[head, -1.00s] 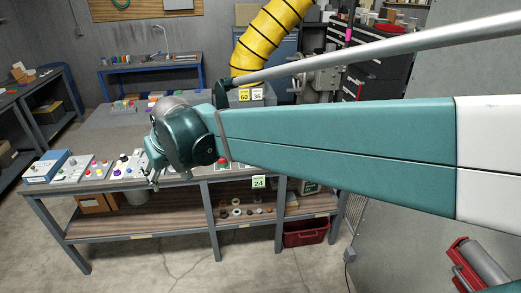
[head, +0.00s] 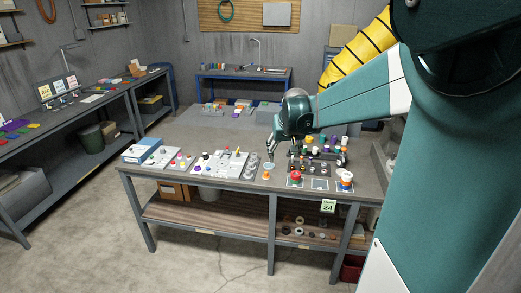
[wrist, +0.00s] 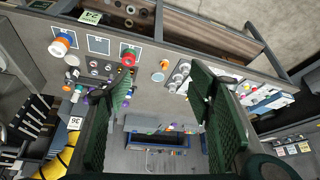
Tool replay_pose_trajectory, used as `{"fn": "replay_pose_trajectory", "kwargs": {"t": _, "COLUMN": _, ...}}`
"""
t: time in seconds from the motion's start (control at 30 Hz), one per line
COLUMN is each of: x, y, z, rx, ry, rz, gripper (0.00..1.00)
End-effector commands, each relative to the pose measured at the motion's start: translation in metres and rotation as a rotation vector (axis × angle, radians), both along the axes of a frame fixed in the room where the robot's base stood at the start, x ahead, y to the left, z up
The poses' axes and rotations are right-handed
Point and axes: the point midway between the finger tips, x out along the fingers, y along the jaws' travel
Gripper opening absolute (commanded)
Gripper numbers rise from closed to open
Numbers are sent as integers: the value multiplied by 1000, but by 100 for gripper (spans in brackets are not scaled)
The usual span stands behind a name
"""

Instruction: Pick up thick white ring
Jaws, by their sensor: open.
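My gripper (head: 272,150) is open over the front of the grey workbench, its fingers pointing down. In the wrist view its two green fingers (wrist: 160,80) stand wide apart with nothing held between them. A small pale, ring-like piece with orange (wrist: 158,76) shows on the bench between the fingers; in the head view a pale-topped orange piece (head: 268,168) stands just below the fingertips. A pale ring (head: 299,231) also lies on the lower wooden shelf among darker rings. I cannot tell for sure which piece is the thick white ring.
Right of the gripper, a red spool (head: 295,177) and a white-and-orange stack (head: 345,180) stand on cards, with a blank card (head: 319,184) between. Behind them is a crowded rack of coloured pieces (head: 318,152). Left are grey trays (head: 220,163) with small pieces. The bench's back left is clear.

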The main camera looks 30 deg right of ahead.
Motion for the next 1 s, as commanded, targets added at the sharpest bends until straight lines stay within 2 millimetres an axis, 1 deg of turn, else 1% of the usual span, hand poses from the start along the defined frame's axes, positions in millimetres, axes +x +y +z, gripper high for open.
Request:
{"fn": "replay_pose_trajectory", "kwargs": {"t": 0.03, "x": 3, "y": -16, "z": -4, "rx": 1, "ry": 3, "rz": -15, "gripper": 52}}
{"fn": "replay_pose_trajectory", "kwargs": {"t": 0.3, "x": 14, "y": -91, "z": -30, "rx": 11, "ry": 18, "rz": -81, "gripper": 52}}
{"fn": "replay_pose_trajectory", "kwargs": {"t": 0.53, "x": 15, "y": -157, "z": -57, "rx": 19, "ry": 30, "rz": -138, "gripper": 52}}
{"fn": "replay_pose_trajectory", "kwargs": {"t": 0.67, "x": 13, "y": -195, "z": -74, "rx": 24, "ry": 36, "rz": -170, "gripper": 52}}
{"fn": "replay_pose_trajectory", "kwargs": {"t": 0.7, "x": 11, "y": -207, "z": -80, "rx": 26, "ry": 38, "rz": -180, "gripper": 52}}
{"fn": "replay_pose_trajectory", "kwargs": {"t": 0.77, "x": 9, "y": -224, "z": -88, "rx": 29, "ry": 41, "rz": -194, "gripper": 52}}
{"fn": "replay_pose_trajectory", "kwargs": {"t": 1.0, "x": -4, "y": -293, "z": -125, "rx": 40, "ry": 53, "rz": -253, "gripper": 52}}
